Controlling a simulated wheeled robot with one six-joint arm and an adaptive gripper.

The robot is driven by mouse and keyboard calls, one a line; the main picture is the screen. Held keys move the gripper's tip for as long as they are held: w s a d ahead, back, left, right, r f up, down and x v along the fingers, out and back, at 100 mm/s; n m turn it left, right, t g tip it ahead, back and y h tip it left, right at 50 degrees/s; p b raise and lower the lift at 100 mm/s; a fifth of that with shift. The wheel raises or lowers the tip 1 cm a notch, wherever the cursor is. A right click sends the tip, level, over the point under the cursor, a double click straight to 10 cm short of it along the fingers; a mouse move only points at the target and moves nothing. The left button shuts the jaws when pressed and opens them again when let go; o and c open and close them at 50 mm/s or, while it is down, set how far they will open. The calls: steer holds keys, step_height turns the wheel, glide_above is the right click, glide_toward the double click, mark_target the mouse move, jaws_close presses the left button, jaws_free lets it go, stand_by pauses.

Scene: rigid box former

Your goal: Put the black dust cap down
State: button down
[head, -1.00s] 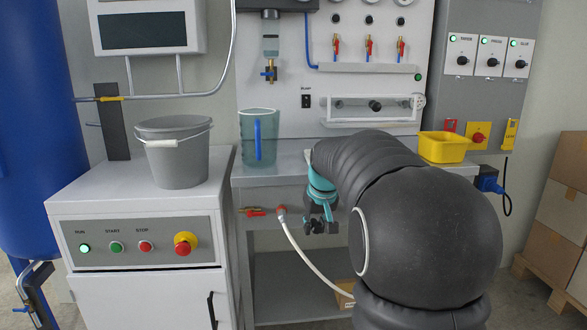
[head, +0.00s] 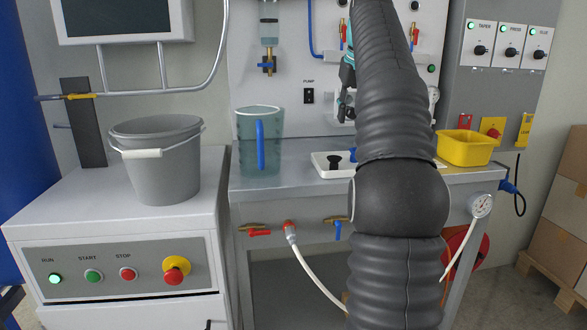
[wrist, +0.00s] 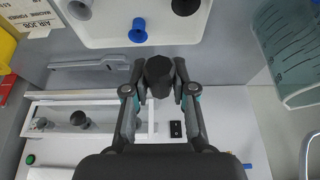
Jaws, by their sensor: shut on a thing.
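My gripper (wrist: 158,82) is shut on the black dust cap (wrist: 159,70), which sits between the fingertips in the wrist view. In the head view my gripper (head: 346,90) is in front of the back panel above the bench, partly hidden by my arm. The white tray (wrist: 112,40) lies on the bench; it also shows in the head view (head: 322,171), partly behind my arm. A grey cap (wrist: 79,9), a blue cap (wrist: 138,31) and another black piece (wrist: 185,5) stand on it. The held cap appears apart from the tray.
A clear jug with a blue handle (head: 259,140) stands left of the tray, also in the wrist view (wrist: 290,45). A yellow bin (head: 464,148) stands at the bench's right. A grey bucket (head: 158,165) stands on the left cabinet. Valves and a hose line the bench front.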

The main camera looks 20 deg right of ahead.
steer(key=shift+w+a, duration=0.15)
steer(key=shift+a, duration=0.1)
steer(key=b, duration=0.2)
glide_above(301, 174)
steer(key=f, duration=0.4)
steer(key=s+f, duration=0.1)
steer(key=f, duration=0.1)
steer(key=shift+a+f, duration=0.1)
steer(key=shift+f, duration=0.25)
steer(key=shift+f+b, duration=0.75)
steer(key=shift+f, duration=1.3)
steer(key=shift+f+b, duration=0.3)
steer(key=shift+f, duration=0.35)
steer(key=c, duration=1)
jaws_free()
steer(key=shift+o, duration=0.2)
steer(key=shift+r, duration=0.1)
